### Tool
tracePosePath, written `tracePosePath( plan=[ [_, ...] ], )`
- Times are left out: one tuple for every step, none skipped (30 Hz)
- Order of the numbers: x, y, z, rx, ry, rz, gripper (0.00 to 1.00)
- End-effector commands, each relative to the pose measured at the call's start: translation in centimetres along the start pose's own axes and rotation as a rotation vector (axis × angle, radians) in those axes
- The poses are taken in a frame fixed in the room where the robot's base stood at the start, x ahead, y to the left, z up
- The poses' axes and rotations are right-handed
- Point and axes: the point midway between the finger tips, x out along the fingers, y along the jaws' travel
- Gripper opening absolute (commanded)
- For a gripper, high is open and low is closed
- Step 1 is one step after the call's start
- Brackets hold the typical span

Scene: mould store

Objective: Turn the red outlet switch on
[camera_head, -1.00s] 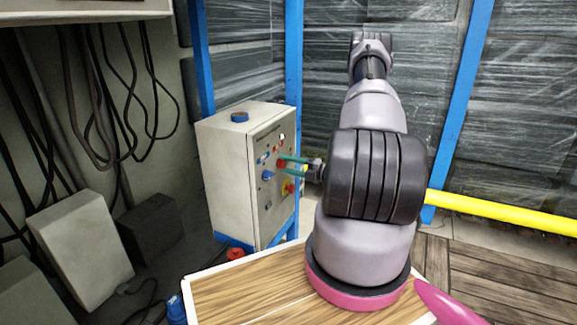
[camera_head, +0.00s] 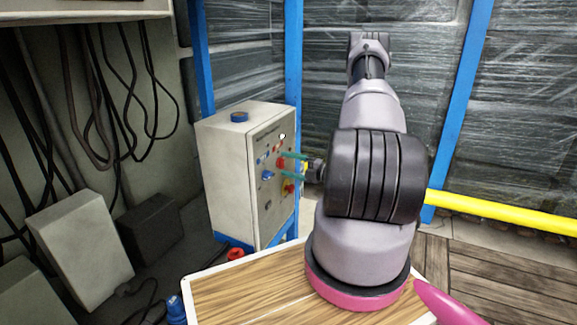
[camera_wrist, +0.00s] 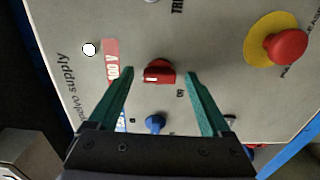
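The red outlet switch (camera_wrist: 160,73) is a small red knob with a white mark on its left part in the wrist view. It sits on the grey panel of a control box (camera_head: 228,180), and shows small in the head view (camera_head: 281,163). My gripper (camera_wrist: 159,72) is open, with one teal finger on each side of the knob as seen from the wrist. I cannot tell whether the fingertips reach past its face or touch it. In the head view, my gripper (camera_head: 284,164) is at the panel, fingers one above the other.
A red mushroom button (camera_wrist: 287,45) on a yellow disc is at the right of the wrist view. A blue knob (camera_wrist: 155,123) lies below the switch there. A white lamp (camera_wrist: 89,49) and a red label (camera_wrist: 112,61) are at left. A blue post (camera_head: 294,60) stands behind the box.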

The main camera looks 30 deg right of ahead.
Motion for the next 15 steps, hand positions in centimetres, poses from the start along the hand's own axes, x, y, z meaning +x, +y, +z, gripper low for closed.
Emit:
tracePosePath(
  plan=[
    [0.0, 0.0, 0.0, 0.000, 0.001, 0.000, 0.82],
    [0.0, 0.0, 0.0, 0.000, 0.001, 0.000, 0.82],
    [0.0, 0.0, 0.0, 0.000, 0.001, 0.000, 0.82],
    [0.0, 0.0, 0.0, 0.000, 0.001, 0.000, 0.82],
    [0.0, 0.0, 0.0, -0.001, 0.001, 0.000, 0.82],
    [-0.1, 0.0, 0.0, -0.001, 0.001, 0.000, 0.82],
    [-0.3, 0.0, 0.0, -0.001, 0.001, 0.000, 0.82],
    [-0.5, 0.0, 0.0, -0.001, 0.000, 0.000, 0.82],
    [-0.9, 0.0, 0.0, -0.001, -0.001, 0.000, 0.82],
    [-1.3, 0.0, 0.1, -0.001, -0.002, 0.000, 0.82],
    [-1.9, 0.0, 0.1, 0.000, -0.002, 0.000, 0.82],
    [-2.6, 0.0, 0.1, 0.000, -0.003, 0.000, 0.82],
    [-3.2, 0.0, 0.0, 0.001, -0.003, 0.000, 0.82],
    [-3.8, 0.0, 0.1, 0.001, -0.004, 0.000, 0.82],
    [-4.7, 0.0, 0.1, 0.001, -0.003, 0.000, 0.82]
  ],
)
